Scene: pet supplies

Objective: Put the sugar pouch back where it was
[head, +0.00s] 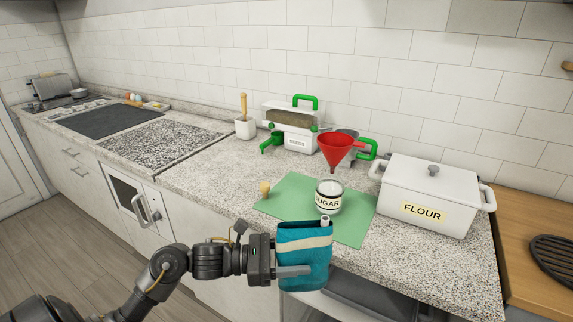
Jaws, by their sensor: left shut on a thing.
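My left gripper (292,271) is shut on a teal pouch (305,252) with a cream band and a small white spout at its top right. The pouch is upright, in front of the green mat (287,204), and overlaps the counter's front edge in the picture. I cannot tell whether its base touches anything. A jar labelled SUGAR (328,203) stands on the mat behind the pouch. My right gripper is not in view.
A cork-coloured stopper (265,189) lies on the mat's left side. A white FLOUR bin (430,195) stands at right. A green-handled white dispenser (292,130) and a mortar with pestle (245,127) stand at the back. The counter (205,178) left of the mat is clear.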

